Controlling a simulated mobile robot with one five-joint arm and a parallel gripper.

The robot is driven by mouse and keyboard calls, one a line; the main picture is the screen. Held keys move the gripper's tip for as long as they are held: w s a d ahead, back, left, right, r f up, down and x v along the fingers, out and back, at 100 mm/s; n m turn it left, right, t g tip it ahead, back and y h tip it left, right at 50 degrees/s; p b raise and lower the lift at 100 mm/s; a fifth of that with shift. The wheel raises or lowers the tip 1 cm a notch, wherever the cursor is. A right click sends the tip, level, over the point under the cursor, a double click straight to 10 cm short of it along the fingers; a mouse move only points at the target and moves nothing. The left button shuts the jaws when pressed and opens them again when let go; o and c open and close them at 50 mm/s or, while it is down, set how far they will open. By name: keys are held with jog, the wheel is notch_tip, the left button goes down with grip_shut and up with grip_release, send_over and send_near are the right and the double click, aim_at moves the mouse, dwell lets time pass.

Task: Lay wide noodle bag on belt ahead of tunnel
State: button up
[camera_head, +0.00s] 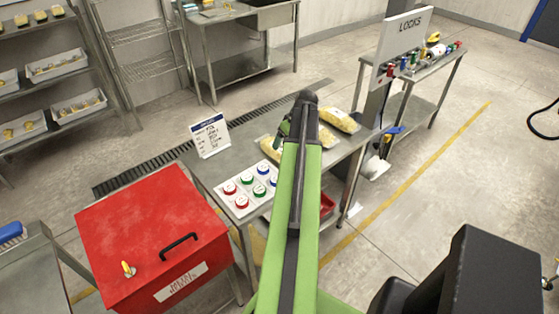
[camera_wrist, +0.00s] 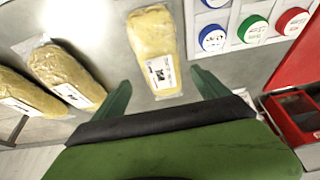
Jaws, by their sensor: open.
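Three clear bags of yellow noodles lie on a grey metal table. In the wrist view, one bag (camera_wrist: 152,40) lies upright in the picture with a white label at its near end. A second bag (camera_wrist: 65,72) and a third bag (camera_wrist: 28,96) lie to its left. I cannot tell which is the wide noodle bag. My gripper (camera_wrist: 163,92) is open and empty, its green fingers on either side of the labelled end of the first bag, apart from it. In the head view my arm partly hides the bags; one (camera_head: 341,120) shows at right. No belt or tunnel is visible.
A white tray (camera_head: 241,203) of red, green and blue caps is beside the bags. A printed sign (camera_head: 210,136) stands at the table's back edge. A red lidded bin (camera_head: 150,235) is at left. A LOCKS stand (camera_head: 404,45) is behind right. Open floor lies at right.

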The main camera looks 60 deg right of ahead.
aim_at(281, 147)
jog(key=b+x, duration=0.2)
jog(key=x, duration=0.2)
jog(key=shift+f+b, duration=0.35)
jog(key=shift+b, duration=0.05)
jog(key=shift+w+f, duration=0.15)
jog(key=shift+w, duration=0.05)
jog(key=b+x, duration=0.5)
jog(key=shift+w+d, duration=0.15)
jog(key=shift+c, duration=0.2)
jog(key=c, duration=1.6)
